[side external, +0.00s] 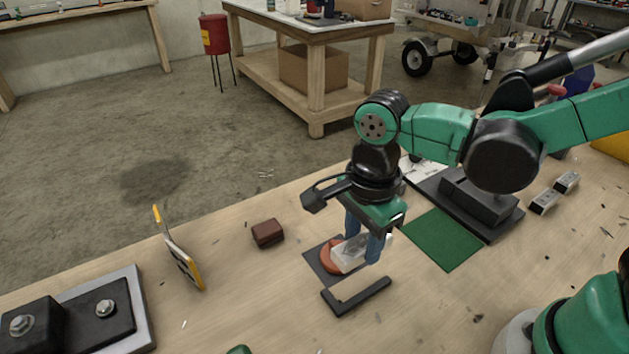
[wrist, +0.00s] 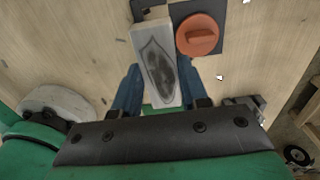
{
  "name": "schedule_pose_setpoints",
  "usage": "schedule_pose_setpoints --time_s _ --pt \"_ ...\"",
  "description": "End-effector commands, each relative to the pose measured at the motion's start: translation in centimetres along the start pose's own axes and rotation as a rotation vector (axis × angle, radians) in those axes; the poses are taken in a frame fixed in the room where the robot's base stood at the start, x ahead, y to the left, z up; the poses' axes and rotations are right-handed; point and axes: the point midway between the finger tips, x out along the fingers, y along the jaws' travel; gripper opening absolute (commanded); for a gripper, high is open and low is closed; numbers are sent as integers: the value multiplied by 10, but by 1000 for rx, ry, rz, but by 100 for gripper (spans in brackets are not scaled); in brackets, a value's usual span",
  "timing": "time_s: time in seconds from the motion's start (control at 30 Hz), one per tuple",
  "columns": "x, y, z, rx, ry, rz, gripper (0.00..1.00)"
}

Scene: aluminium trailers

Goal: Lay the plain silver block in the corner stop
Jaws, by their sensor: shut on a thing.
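A pale silver block (side external: 349,253) is held between the two blue fingers of my gripper (side external: 364,243), above the table. In the wrist view the block (wrist: 158,65) points away from the palm, and a dark oval patch shows on its face. The black L-shaped corner stop (side external: 362,297) lies on the table just in front of the gripper in the side view. The block is not lying in it. In the wrist view a dark piece, likely the stop, is partly hidden behind the block's far end.
An orange round piece with a handle (side external: 331,258) sits on a dark square (side external: 316,264) close beside the held block. A brown block (side external: 268,233), a yellow-edged upright piece (side external: 181,258) and a green mat (side external: 440,239) stand around. Two small silver-and-black blocks (side external: 545,201) lie at right.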

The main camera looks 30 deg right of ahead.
Motion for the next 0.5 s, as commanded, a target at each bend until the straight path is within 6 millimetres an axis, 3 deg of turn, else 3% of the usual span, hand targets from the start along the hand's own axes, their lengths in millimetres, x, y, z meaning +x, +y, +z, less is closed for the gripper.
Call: schedule_pose_setpoints --time_s 0.5 --pt "51 0 1 12 0 0 0"
